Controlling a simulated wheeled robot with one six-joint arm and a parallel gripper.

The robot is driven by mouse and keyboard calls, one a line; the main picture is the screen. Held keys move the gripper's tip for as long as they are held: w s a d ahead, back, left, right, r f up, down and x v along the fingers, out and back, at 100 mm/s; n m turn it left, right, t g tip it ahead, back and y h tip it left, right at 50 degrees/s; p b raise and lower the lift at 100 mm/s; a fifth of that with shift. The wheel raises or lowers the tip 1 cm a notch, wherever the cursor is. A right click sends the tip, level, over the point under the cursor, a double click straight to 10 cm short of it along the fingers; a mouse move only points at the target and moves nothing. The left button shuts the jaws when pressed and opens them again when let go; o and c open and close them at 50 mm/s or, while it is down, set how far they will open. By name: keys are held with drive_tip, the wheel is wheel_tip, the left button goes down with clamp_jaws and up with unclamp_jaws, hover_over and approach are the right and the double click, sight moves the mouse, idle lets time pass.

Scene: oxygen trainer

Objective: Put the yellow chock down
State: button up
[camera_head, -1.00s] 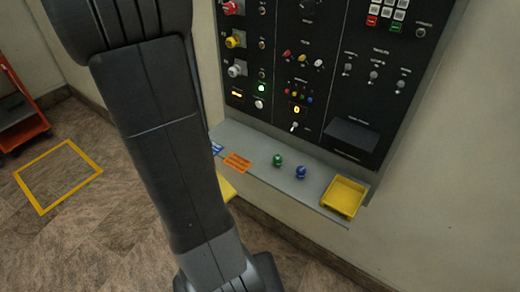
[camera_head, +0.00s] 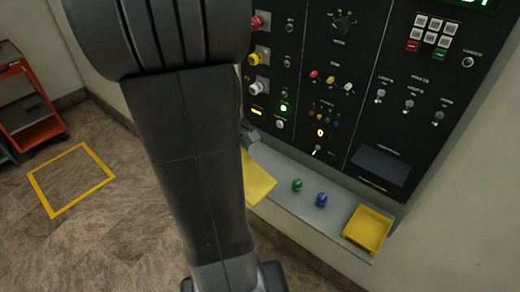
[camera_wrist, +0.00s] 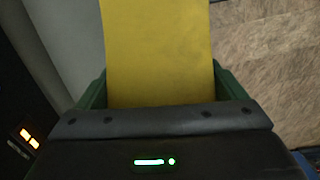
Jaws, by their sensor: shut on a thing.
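The yellow chock (camera_wrist: 160,50) fills the upper middle of the wrist view, between the green fingers of my gripper (camera_wrist: 164,92), which is shut on it. In the head view a flat yellow part of the chock (camera_head: 257,180) shows to the right of my arm, in front of the panel's grey shelf. The chock is held up off the floor. My gripper is mostly hidden behind my arm in the head view. A yellow square outline (camera_head: 70,180) is marked on the floor at the left, and it is empty.
The black control panel (camera_head: 375,85) with knobs and switches stands at the right. Its grey shelf (camera_head: 335,190) bears a green knob (camera_head: 297,185), a blue knob (camera_head: 321,199) and a yellow tray (camera_head: 368,229). An orange cart (camera_head: 30,105) stands at the far left. Tiled floor is clear around the square.

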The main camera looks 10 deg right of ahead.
drive_tip(key=w+d+p, duration=0.1)
drive_tip(key=w+d, duration=0.6)
drive_tip(key=d, duration=0.2)
drive_tip(key=f, duration=0.6)
drive_tip(key=shift+w+d+p, duration=0.15)
drive_tip(key=shift+d+p, duration=0.05)
drive_tip(key=shift+p, duration=0.1)
drive_tip(key=shift+w+d+f, duration=0.15)
drive_tip(key=shift+d+f, duration=0.05)
drive_tip(key=shift+f, duration=0.3)
drive_tip(key=shift+f, duration=0.15)
drive_tip(key=o, duration=1.1)
wheel_tip(320, 180, up, 12)
